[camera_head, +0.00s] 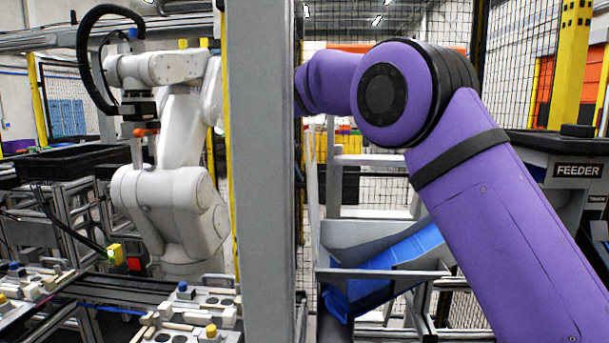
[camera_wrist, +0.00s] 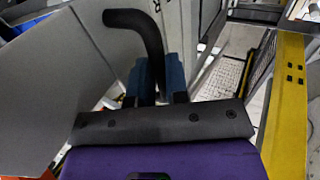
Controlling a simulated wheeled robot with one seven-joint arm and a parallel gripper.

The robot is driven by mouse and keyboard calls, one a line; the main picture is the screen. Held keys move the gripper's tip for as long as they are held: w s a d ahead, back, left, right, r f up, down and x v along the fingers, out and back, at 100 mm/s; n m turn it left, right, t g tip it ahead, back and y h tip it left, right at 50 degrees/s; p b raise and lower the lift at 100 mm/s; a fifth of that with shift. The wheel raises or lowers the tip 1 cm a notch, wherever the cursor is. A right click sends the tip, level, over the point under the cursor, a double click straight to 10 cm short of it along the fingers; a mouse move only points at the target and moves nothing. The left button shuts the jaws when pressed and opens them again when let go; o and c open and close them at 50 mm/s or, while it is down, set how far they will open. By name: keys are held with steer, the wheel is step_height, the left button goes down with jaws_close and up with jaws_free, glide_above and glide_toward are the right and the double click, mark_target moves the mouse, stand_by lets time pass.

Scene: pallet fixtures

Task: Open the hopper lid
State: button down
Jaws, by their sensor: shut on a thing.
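In the wrist view, my gripper (camera_wrist: 158,75) has two blue fingers. It is shut on a black curved bar handle (camera_wrist: 140,22), which bends down between them. A large flat grey panel (camera_wrist: 50,90) fills the left of that view; it looks like the hopper lid, but its joint with the handle is hidden. In the head view, a grey hopper with a blue sloping inside (camera_head: 385,265) stands behind my purple arm. My gripper is out of sight there; the arm runs left behind a grey post.
The thick grey post (camera_head: 262,170) stands upright, close to my arm. A white robot arm (camera_head: 175,190) stands at left behind a fixture bench (camera_head: 190,315). A dark feeder unit (camera_head: 575,170) is at right. A yellow post (camera_wrist: 286,110) stands right of my gripper in the wrist view.

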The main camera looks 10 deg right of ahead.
steer(key=shift+w+a+f+h, duration=0.1)
steer(key=shift+a+f+h, duration=0.2)
steer(key=shift+f+h, duration=0.15)
steer(key=c, duration=1.1)
jaws_free()
steer(key=shift+w+f, duration=0.1)
steer(key=shift+w, duration=0.05)
steer(key=shift+r, duration=0.2)
steer(key=shift+d+r, duration=0.1)
